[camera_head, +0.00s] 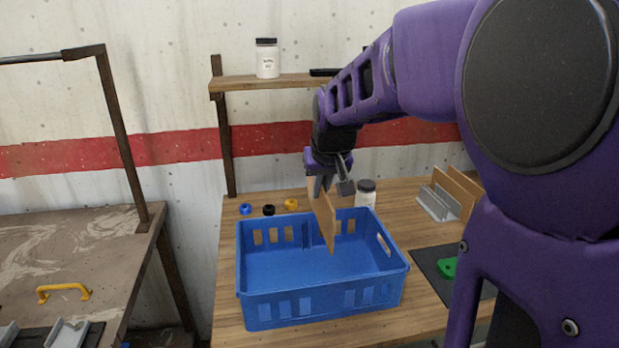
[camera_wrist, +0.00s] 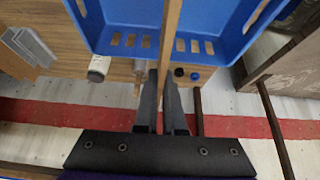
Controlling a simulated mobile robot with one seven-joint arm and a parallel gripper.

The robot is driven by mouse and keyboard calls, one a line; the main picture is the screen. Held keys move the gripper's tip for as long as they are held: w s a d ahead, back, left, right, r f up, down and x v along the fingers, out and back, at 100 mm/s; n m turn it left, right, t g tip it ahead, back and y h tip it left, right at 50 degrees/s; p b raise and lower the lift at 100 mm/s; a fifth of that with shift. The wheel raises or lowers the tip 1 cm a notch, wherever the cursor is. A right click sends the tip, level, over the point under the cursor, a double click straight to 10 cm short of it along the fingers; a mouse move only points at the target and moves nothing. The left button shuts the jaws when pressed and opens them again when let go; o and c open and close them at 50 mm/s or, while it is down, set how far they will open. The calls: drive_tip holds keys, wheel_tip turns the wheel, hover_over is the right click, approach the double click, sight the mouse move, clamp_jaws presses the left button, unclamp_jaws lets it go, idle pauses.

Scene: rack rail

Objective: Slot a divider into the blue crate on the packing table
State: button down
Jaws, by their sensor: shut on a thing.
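The blue crate (camera_head: 322,305) stands on the wooden packing table (camera_head: 226,270), and its inside looks empty. A thin brown divider (camera_head: 324,220) hangs upright above the crate's middle, seen nearly edge-on. My gripper (camera_head: 330,185) is shut on the divider's upper edge, above the crate's back wall. In the wrist view my gripper (camera_wrist: 163,85) has the divider (camera_wrist: 171,35) between its fingers, with the crate (camera_wrist: 120,45) beyond. Whether the divider's lower edge is below the rim cannot be told. More brown panels (camera_head: 456,187) stand in a grey holder (camera_head: 436,205) at the table's right.
A jar (camera_head: 366,194) stands behind the crate. Blue (camera_head: 245,209), black (camera_head: 268,210) and yellow (camera_head: 290,204) small rings lie behind it at left. A green object (camera_head: 447,267) lies on a dark mat (camera_head: 428,258) at right.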

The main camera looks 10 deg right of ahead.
wheel_tip(320, 180, down, 8)
drive_tip(key=s+b, duration=0.1)
drive_tip(key=b, duration=0.4)
drive_tip(key=shift+a+b, duration=0.4)
drive_tip(key=shift+a, duration=0.05)
idle(0.8)
drive_tip(key=shift+f+b, duration=0.5)
drive_tip(key=shift+f, duration=3.3)
drive_tip(key=c, duration=0.9)
unclamp_jaws()
drive_tip(key=shift+c, duration=0.2)
